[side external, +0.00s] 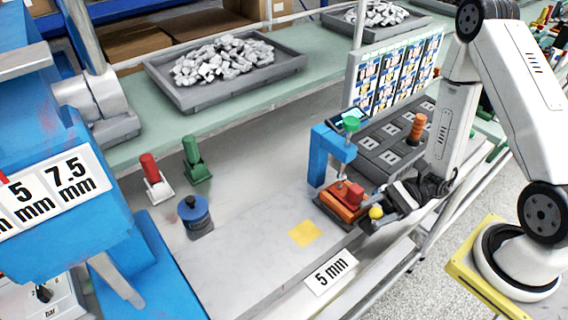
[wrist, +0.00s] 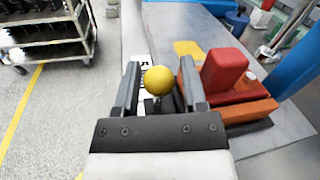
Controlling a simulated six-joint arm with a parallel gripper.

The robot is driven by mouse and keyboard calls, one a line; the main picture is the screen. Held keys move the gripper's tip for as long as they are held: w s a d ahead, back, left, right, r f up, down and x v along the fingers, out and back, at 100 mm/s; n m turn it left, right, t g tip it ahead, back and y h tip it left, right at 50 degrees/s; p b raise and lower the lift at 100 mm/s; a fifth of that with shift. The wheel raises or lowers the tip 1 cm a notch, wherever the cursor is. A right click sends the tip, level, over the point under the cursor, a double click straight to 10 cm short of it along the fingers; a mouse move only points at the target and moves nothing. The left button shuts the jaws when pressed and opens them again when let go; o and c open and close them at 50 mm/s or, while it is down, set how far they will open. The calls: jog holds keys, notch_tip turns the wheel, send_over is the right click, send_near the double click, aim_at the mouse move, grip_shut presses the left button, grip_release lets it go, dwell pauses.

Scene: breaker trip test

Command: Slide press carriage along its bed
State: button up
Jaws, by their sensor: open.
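The press carriage (side external: 342,206) is a low orange block with a red block on top. It sits on the grey bed (side external: 262,235) at the foot of the blue press frame (side external: 318,160). A yellow ball knob (side external: 376,212) sticks out at the carriage's near right side. My gripper (side external: 384,210) is low beside the carriage at the knob. In the wrist view the yellow knob (wrist: 159,81) stands between my two open fingers, with a gap visible on each side. The red and orange carriage (wrist: 228,78) lies just right of the right finger. The knob's stem is partly hidden.
A yellow square (side external: 304,233) marks the bed left of the carriage, with clear surface around it. A "5 mm" label (side external: 331,272) is at the front edge. A blue cylinder (side external: 194,215) and red (side external: 152,170) and green (side external: 194,160) handles stand farther left.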

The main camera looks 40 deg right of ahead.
jog(key=s+d, duration=0.1)
jog(key=d, duration=0.5)
jog(key=shift+d, duration=0.15)
jog(key=shift+s, duration=0.15)
dwell(0.3)
jog(key=w+r+n+h, duration=0.3)
jog(key=n+h, duration=0.5)
jog(key=n, duration=0.1)
jog(key=w+r+n+h, duration=0.3)
jog(key=n+h, duration=0.6)
jog(key=shift+a+r+g+h, duration=0.2)
jog(key=shift+g+h, duration=0.1)
jog(key=shift+g, duration=0.1)
dwell(1.1)
